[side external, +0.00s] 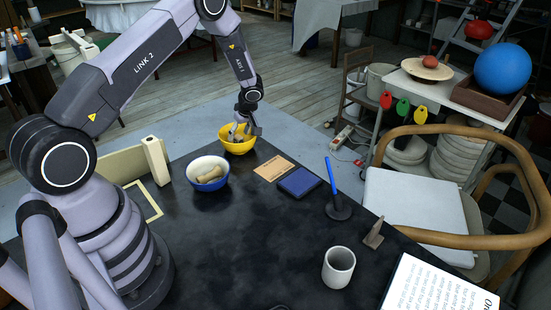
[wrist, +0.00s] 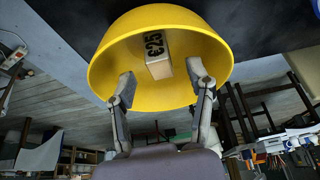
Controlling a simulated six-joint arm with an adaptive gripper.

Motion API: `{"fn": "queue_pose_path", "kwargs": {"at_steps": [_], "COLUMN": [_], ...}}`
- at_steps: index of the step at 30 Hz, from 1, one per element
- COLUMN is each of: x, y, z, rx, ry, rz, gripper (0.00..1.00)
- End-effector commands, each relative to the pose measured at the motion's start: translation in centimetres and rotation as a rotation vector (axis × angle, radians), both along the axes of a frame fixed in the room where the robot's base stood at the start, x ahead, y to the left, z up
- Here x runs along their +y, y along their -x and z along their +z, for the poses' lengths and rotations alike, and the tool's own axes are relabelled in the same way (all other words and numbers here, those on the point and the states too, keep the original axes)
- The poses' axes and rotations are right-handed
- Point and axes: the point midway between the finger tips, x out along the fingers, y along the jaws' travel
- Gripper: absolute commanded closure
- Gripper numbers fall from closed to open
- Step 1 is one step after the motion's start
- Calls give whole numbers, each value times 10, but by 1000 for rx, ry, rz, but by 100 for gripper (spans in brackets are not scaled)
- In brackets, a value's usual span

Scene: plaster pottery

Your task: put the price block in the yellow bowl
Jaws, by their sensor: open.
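The yellow bowl (side external: 236,144) stands at the far edge of the dark table, and it fills the upper middle of the wrist view (wrist: 110,68). The price block (wrist: 158,58), a pale block with black "£25" lettering, is inside the bowl. My gripper (wrist: 161,72) is open, with its fingertips apart at the bowl's opening, one on either side of the block. The block is between and just beyond the fingertips, and I see no finger closed on it. In the side view my gripper (side external: 244,130) is at the bowl, and the block cannot be made out there.
A blue and white bowl (side external: 210,185) holding a tan object stands left of the yellow bowl. A tan card (side external: 272,168), a blue pad (side external: 300,182), a blue pen in a stand (side external: 333,190) and a white cup (side external: 338,270) lie to the right. The front middle is clear.

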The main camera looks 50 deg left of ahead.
Motion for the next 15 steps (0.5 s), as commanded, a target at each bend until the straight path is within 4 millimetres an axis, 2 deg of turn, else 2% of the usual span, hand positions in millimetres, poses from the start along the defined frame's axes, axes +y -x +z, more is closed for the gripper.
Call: {"fn": "queue_pose_path", "kwargs": {"at_steps": [15], "x": [0], "y": [0], "z": [4], "rx": [-1], "ry": [0], "rz": [1], "gripper": [47]}}
